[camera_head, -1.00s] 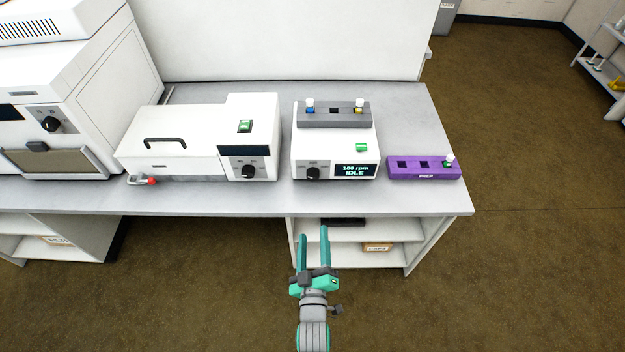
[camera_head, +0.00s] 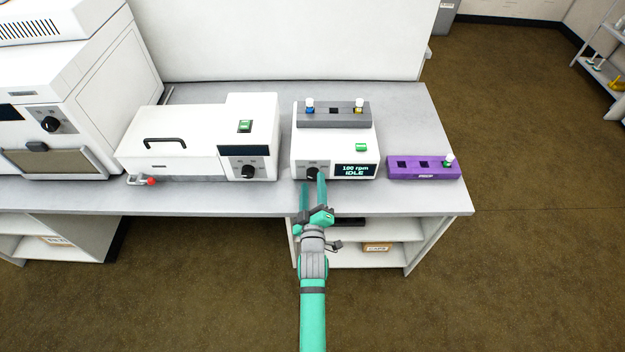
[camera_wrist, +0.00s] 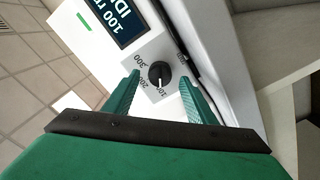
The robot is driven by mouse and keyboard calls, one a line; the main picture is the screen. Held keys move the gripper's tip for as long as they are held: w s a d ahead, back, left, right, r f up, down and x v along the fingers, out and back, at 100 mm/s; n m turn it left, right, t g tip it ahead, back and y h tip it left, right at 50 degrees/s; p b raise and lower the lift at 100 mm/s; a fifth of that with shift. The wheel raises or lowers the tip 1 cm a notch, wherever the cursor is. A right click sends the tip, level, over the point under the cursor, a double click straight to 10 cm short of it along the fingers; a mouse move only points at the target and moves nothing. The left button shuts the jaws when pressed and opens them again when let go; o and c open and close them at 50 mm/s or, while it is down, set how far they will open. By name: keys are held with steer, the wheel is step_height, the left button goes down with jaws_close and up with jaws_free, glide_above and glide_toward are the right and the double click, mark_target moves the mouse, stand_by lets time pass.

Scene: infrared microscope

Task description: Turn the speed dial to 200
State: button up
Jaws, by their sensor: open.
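The speed dial (camera_head: 312,174) is a black round knob on the front of the white shaker (camera_head: 334,146). In the wrist view the dial (camera_wrist: 159,73) shows a white pointer line and a printed scale including 100, 200 and 300. The pointer is toward the 100 mark. The display (camera_head: 355,170) reads 100 rpm IDLE. My gripper (camera_head: 313,178) is open in front of the dial. In the wrist view its two green fingers (camera_wrist: 160,92) are on either side of the dial, with gaps visible. I cannot tell how deep the tips reach around it.
A white lidded device (camera_head: 200,140) with its own black knob stands to the left. A purple rack (camera_head: 424,168) stands to the right. A grey rack (camera_head: 334,115) with capped vials sits on top of the shaker. The grey bench (camera_head: 400,205) edge lies below my gripper.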

steer(key=shift+w, duration=1.35)
steer(key=c, duration=1)
steer(key=shift+c, duration=0.2)
steer(key=shift+m, duration=0.3)
steer(key=m, duration=0.5)
steer(key=shift+m, duration=0.3)
steer(key=m, duration=0.5)
steer(key=shift+m, duration=0.3)
